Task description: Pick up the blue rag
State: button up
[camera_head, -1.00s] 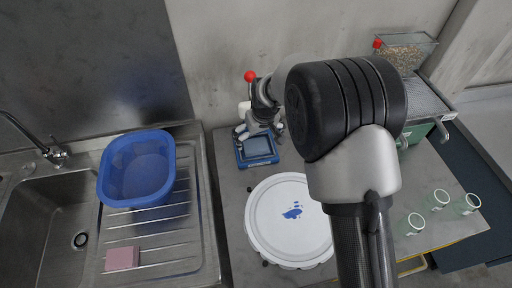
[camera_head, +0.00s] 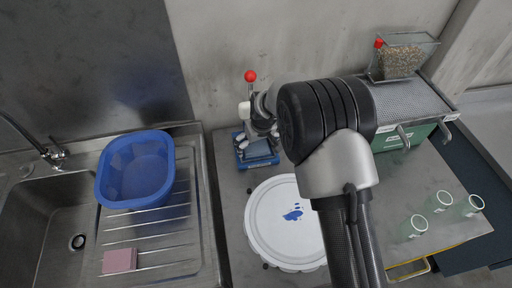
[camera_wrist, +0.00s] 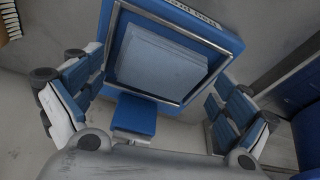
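A folded grey-blue cloth-like stack, which looks like the blue rag (camera_wrist: 160,62), lies inside a blue frame with a metal rim (camera_wrist: 213,33) in the wrist view. In the head view the same pale blue patch (camera_head: 257,150) shows in the small blue-framed thing on the bench, partly covered by my gripper. My gripper (camera_head: 258,136) is over it and points down. In the wrist view my gripper (camera_wrist: 158,110) has its blue-padded fingers wide apart, one at each side of the frame, with nothing between them gripped. Whether they touch the frame I cannot tell.
A round white lid (camera_head: 285,222) with a blue smear stands in front. A red knob (camera_head: 250,76) rises behind. A green machine with a mesh top (camera_head: 408,101) and several glass jars (camera_head: 440,203) stand right. A blue basin (camera_head: 135,170) and pink sponge (camera_head: 120,260) lie by the sink left.

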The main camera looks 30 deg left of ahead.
jog(key=c, duration=0.8)
